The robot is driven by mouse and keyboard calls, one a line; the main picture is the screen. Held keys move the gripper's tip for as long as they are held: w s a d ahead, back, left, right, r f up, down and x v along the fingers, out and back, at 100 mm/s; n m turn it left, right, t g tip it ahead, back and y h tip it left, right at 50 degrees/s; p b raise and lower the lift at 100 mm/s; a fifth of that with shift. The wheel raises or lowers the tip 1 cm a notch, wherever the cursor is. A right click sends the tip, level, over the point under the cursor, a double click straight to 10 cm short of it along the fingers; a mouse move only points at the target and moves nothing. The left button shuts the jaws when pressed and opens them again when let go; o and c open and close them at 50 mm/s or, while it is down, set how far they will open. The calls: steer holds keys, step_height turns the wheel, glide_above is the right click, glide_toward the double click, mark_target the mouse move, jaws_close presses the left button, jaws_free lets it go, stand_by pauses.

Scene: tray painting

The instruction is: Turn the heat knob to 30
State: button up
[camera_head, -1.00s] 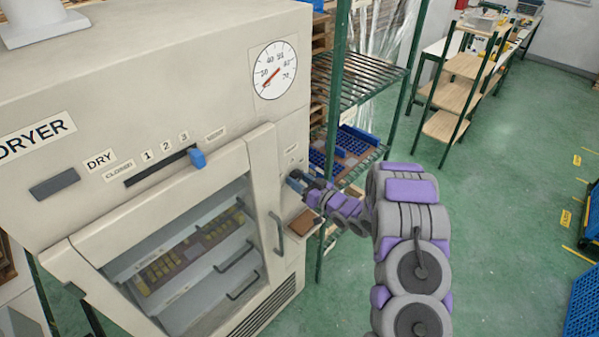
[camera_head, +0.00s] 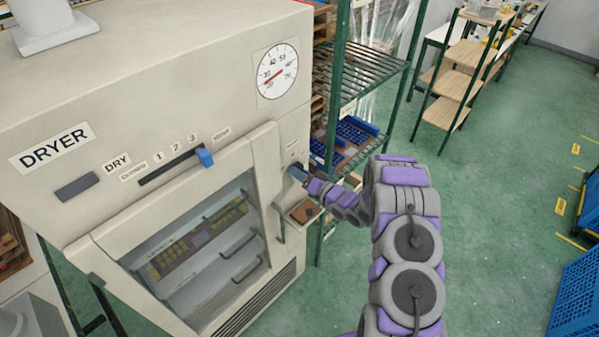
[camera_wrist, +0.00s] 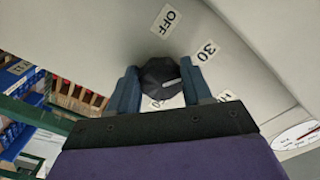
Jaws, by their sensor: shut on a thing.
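The heat knob (camera_wrist: 160,74) is dark, with a pale mark on its face, and sits between the two blue fingers of my gripper (camera_wrist: 158,68) in the wrist view. The gripper is shut on it. Label "OFF" (camera_wrist: 166,19) is above the knob and label "30" (camera_wrist: 207,50) is to its upper right. Other labels are partly hidden by the fingers. I cannot tell exactly which label the mark faces. In the head view my gripper (camera_head: 298,174) is at the right part of the dryer front (camera_head: 205,100), and the knob is hidden there.
The round gauge (camera_head: 278,72) on the dryer has its red needle at the lower left, between 20 and 30. A blue slider (camera_head: 205,158) sits near the right end of its slot. A green rack (camera_head: 365,75) stands close to the right of the dryer.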

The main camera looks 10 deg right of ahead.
steer(key=shift+w+d+r, duration=0.1)
steer(key=shift+d, duration=0.05)
steer(key=o, duration=1)
steer(key=shift+w, duration=0.1)
steer(key=shift+o, duration=0.2)
steer(key=b+v, duration=0.1)
steer(key=v, duration=1.6)
steer(key=shift+s+d+b, duration=0.2)
steer(key=shift+b, duration=0.1)
